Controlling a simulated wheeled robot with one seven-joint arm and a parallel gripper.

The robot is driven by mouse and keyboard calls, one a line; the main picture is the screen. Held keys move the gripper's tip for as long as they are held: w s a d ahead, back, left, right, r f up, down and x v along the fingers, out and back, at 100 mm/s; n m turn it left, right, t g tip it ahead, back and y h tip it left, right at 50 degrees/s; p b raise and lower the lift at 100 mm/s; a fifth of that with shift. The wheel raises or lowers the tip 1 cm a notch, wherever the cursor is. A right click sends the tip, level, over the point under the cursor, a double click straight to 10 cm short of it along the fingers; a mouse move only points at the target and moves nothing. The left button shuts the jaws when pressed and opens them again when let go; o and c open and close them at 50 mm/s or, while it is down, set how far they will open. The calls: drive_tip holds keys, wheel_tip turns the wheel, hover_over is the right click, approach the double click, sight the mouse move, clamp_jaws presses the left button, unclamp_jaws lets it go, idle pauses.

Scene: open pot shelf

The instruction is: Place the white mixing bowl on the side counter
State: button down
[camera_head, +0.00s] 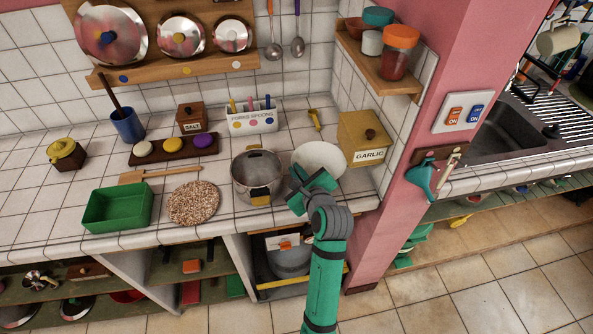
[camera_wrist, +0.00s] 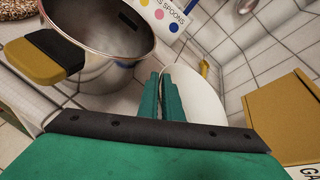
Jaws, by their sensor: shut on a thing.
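The white mixing bowl (camera_head: 322,156) is at the right part of the tiled counter, between the steel pot and the garlic box. It also shows in the wrist view (camera_wrist: 203,98), partly hidden behind my fingers. My gripper (camera_head: 312,178) is at the bowl's near left rim. In the wrist view its green fingers (camera_wrist: 165,95) are close together on the rim, shut on the bowl. I cannot tell whether the bowl touches the counter or is slightly above it.
The steel pot (camera_head: 257,178) with yellow-black handles (camera_wrist: 48,58) is close on the left. The garlic box (camera_head: 360,140) is close on the right, by the pink wall (camera_head: 432,105). A speckled round mat (camera_head: 193,203) and green tray (camera_head: 117,208) lie further left. Another counter with a sink (camera_head: 500,140) is beyond the wall.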

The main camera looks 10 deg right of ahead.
drive_tip(key=shift+w, duration=0.1)
drive_tip(key=shift+f, duration=0.1)
drive_tip(key=c, duration=1.9)
unclamp_jaws()
drive_tip(key=shift+d, duration=0.1)
drive_tip(key=shift+c, duration=0.2)
